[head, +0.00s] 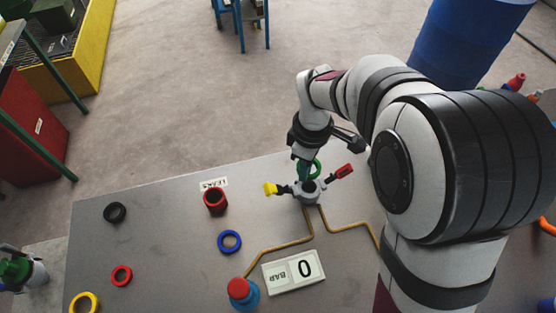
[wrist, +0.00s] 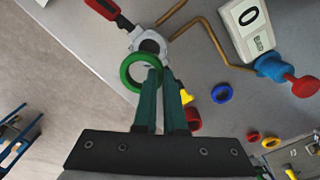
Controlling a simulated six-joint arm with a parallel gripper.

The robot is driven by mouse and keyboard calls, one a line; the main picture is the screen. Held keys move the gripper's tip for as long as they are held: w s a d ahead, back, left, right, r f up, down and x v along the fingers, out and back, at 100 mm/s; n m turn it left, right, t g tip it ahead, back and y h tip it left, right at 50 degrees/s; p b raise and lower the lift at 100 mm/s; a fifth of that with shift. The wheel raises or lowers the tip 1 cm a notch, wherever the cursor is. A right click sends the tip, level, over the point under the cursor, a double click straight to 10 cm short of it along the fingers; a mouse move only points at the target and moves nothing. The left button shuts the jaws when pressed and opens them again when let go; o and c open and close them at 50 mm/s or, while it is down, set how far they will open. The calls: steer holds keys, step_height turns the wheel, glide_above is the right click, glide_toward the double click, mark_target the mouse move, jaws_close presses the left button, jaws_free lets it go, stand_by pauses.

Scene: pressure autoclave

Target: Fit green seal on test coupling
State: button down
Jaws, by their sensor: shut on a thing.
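The green seal (wrist: 129,84) is a ring, held at its rim in the fingertips of my gripper (wrist: 157,76) in the wrist view. In the head view the seal (head: 316,170) shows beside my gripper (head: 306,165), just behind and above the test coupling. The test coupling (head: 306,195) is a grey metal fitting with a yellow handle (head: 270,188) and a red handle (head: 345,171). In the wrist view the coupling (wrist: 151,43) has a round opening, and the seal lies next to it in the picture, not around it. The exact height gap cannot be told.
On the grey table (head: 160,220) lie a black ring (head: 115,212), a blue ring (head: 229,242), a red ring (head: 122,275) and a yellow ring (head: 84,303). A red cup (head: 215,200), a gauge reading 0 (head: 293,271), a blue-and-red knob (head: 242,291) and brass pipes (head: 280,248) stand nearby.

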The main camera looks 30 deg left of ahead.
steer(key=shift+s+d, duration=0.15)
steer(key=shift+d, duration=0.35)
steer(key=shift+f, duration=3)
steer(key=c, duration=0.9)
jaws_free()
step_height(320, 180, up, 16)
steer(key=shift+f, duration=0.1)
